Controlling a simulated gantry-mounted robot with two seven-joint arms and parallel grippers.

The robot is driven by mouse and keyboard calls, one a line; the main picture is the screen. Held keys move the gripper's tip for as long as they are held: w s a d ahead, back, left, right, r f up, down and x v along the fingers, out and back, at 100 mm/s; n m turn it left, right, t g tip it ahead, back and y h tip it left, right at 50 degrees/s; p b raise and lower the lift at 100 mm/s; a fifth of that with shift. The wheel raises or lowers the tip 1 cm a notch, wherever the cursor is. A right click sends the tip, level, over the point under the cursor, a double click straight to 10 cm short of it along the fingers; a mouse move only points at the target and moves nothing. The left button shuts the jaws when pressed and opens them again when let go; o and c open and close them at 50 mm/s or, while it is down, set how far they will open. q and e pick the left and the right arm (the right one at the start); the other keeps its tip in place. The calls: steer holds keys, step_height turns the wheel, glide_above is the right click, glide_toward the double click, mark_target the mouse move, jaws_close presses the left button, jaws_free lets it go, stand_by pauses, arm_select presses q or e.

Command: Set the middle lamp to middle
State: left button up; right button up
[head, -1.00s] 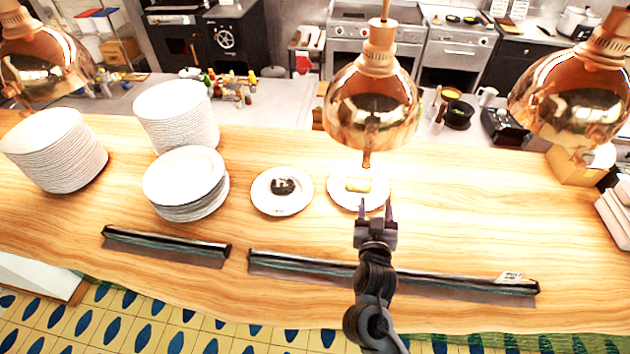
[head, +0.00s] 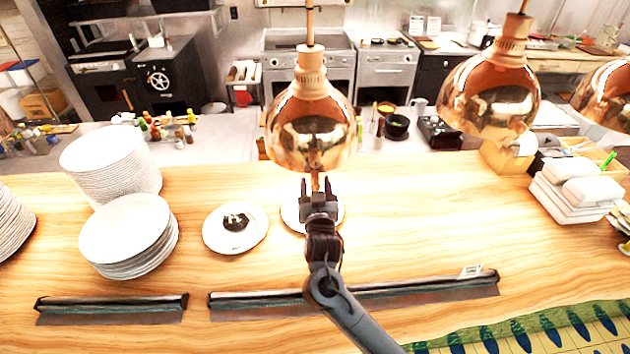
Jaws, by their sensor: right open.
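Several copper heat lamps hang over the wooden counter. One lamp (head: 310,120) hangs left of centre, with a thin stem (head: 315,181) under its shade. A second lamp (head: 490,95) hangs to its right, and a third lamp (head: 606,92) is cut by the right edge. I cannot tell for sure which counts as the middle one. My right gripper (head: 316,184) is open, pointing up just under the left-of-centre lamp. The stem shows between its fingers; whether they touch it I cannot tell. My left gripper is not in view.
A plate (head: 290,214) is mostly hidden behind my right gripper. A plate with dark food (head: 236,250) lies to its left. Plate stacks (head: 128,262) stand farther left. Black rails (head: 400,293) lie along the front. White containers (head: 555,200) stand at right. The counter right of centre is clear.

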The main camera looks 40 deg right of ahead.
steer(key=shift+x, duration=0.8)
jaws_close()
